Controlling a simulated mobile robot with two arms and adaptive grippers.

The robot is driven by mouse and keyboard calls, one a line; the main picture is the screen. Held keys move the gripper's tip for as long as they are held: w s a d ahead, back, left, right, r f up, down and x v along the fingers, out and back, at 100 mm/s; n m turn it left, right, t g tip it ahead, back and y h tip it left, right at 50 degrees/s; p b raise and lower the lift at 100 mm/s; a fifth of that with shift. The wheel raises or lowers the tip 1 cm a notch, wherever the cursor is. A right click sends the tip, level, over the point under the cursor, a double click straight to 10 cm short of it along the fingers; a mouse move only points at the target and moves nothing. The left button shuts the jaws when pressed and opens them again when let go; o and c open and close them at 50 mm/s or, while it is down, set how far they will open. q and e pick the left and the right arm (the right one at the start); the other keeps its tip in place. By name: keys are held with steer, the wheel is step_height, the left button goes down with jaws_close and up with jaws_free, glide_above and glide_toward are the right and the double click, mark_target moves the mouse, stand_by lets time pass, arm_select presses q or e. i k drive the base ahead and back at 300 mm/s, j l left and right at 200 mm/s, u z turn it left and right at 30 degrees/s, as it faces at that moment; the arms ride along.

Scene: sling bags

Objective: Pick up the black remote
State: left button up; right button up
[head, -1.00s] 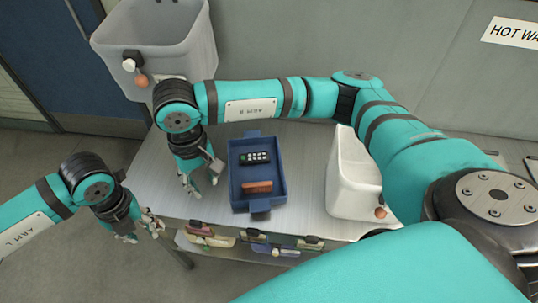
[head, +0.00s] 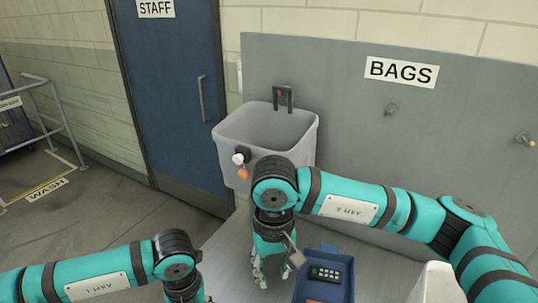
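The black remote (head: 325,274) lies in the blue tray (head: 343,292) on the grey bench, near the lower middle of the head view. A brown item (head: 314,301) lies in the same tray and is cut by the picture's bottom edge. My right gripper (head: 262,284) points down just left of the tray, apart from the remote. Its fingers look spread, with nothing seen between them.
A grey bin (head: 265,131) hangs on the wall panel behind my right wrist. A white bin (head: 437,284) stands right of the tray. A blue door (head: 168,100) is at the back left. The bench (head: 228,250) is bare left of my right gripper.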

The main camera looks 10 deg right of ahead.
mark_target(335, 277)
steer(key=k+j, duration=0.75)
steer(key=j, duration=0.25)
steer(key=k+j, duration=0.4)
steer(key=j, duration=0.05)
